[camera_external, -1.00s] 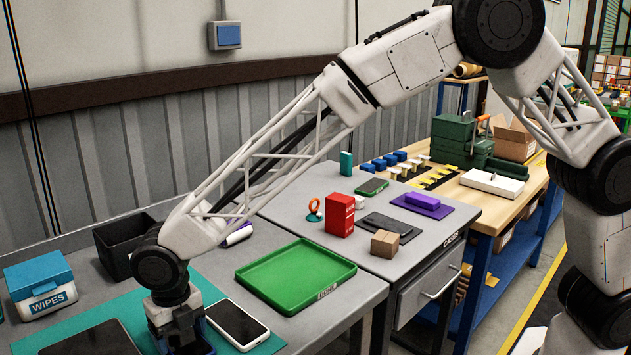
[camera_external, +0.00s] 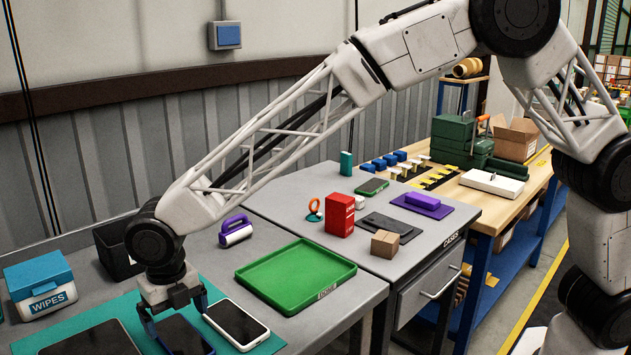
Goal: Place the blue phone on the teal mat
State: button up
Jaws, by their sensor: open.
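The blue phone (camera_external: 185,337) lies face up, apparently flat on the teal mat (camera_external: 110,309), at the front between a dark device and a white-edged phone. Its near end comes close to the bottom edge of the picture. My gripper (camera_external: 177,314) is open, its fingers spread to either side of the phone's far end. I cannot tell whether the fingertips touch the phone or the mat.
The white-edged phone (camera_external: 236,322) lies close on the right, and a dark device (camera_external: 85,340) on the left. A wipes box (camera_external: 40,285), a black bin (camera_external: 115,247), a purple roller (camera_external: 236,231) and a green tray (camera_external: 295,278) stand around the mat.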

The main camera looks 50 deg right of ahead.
aim_at(182, 337)
notch_tip(182, 337, up, 8)
jog(key=shift+f, duration=0.25)
dwell(0.7)
jog(key=s+d+r+m, duration=0.1)
jog(key=d+r+m, duration=0.45)
jog(key=d, duration=0.75)
jog(key=s+d+r+m+t, duration=0.15)
jog(key=d+r+m, duration=0.35)
jog(key=d, duration=0.8)
jog(key=s+d+r+m, duration=0.2)
jog(key=d+r+m, duration=0.3)
jog(key=d, duration=0.8)
jog(key=s+d+m, duration=0.5)
jog(key=s+d, duration=0.1)
jog(key=d, duration=0.2)
jog(key=s+d+m, duration=0.6)
jog(key=d, duration=0.3)
jog(key=s+d+f+m, duration=0.2)
jog(key=s+d+m, duration=0.2)
jog(key=s, duration=0.3)
jog(key=s+d+f+m+t, duration=0.1)
jog(key=s+d+f+m, duration=0.2)
jog(key=s+d+m, duration=0.2)
jog(key=shift+s+d, duration=0.2)
jog(key=shift+s, duration=0.8)
